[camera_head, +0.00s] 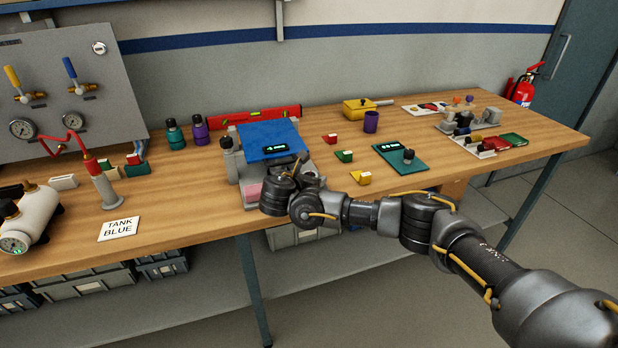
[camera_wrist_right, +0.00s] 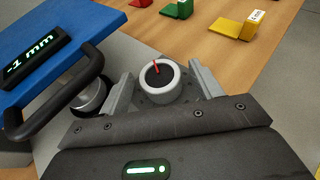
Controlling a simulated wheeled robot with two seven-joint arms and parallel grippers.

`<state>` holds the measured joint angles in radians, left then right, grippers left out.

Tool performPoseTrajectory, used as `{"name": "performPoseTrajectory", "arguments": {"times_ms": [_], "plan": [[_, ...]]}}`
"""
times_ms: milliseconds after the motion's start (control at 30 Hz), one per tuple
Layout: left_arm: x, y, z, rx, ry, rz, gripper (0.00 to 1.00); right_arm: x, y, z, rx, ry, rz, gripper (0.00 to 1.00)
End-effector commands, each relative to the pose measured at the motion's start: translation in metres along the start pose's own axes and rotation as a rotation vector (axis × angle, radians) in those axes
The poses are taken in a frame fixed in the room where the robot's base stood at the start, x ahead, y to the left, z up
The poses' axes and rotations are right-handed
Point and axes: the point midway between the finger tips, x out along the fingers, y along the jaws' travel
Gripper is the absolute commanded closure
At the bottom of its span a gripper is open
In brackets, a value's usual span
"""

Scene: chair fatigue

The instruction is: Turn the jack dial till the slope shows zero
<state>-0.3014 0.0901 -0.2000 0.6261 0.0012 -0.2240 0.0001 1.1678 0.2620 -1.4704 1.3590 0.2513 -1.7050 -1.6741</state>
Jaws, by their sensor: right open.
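In the wrist view a round jack dial (camera_wrist_right: 147,93) with a white rim, dark centre and red pointer sits between the fingers of my right gripper (camera_wrist_right: 163,86). The fingers are open, one on each side; I cannot tell whether they touch the rim. A blue plate (camera_wrist_right: 75,22) at the left carries a black readout (camera_wrist_right: 32,58) showing "-1 mm". In the head view the blue plate (camera_head: 256,135) and its readout (camera_head: 276,148) stand on the bench, with my right gripper (camera_head: 283,184) at the near side. The wrist hides the dial there. My left gripper is not in view.
A black handle (camera_wrist_right: 70,92) curves close to the left finger. Red (camera_head: 329,139), green (camera_head: 344,156) and yellow (camera_head: 361,177) blocks stand right of the blue plate. A green board (camera_head: 398,158) with a readout lies farther right. A red level (camera_head: 255,115) lies behind.

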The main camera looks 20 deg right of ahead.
Motion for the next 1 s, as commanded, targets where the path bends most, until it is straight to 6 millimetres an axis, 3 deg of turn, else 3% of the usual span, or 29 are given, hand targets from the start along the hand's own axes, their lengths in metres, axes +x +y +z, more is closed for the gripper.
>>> {"name": "performPoseTrajectory", "arguments": {"times_ms": [300,500,1000], "plan": [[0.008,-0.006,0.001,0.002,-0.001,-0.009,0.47,-0.061,0.001,-0.001,0.002,0.0,0.004,0.35],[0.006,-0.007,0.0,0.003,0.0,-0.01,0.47,-0.09,0.0,0.001,0.001,0.0,0.002,0.35],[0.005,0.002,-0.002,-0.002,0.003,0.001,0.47,-0.099,0.0,0.0,0.002,-0.001,0.0,0.35]]}}
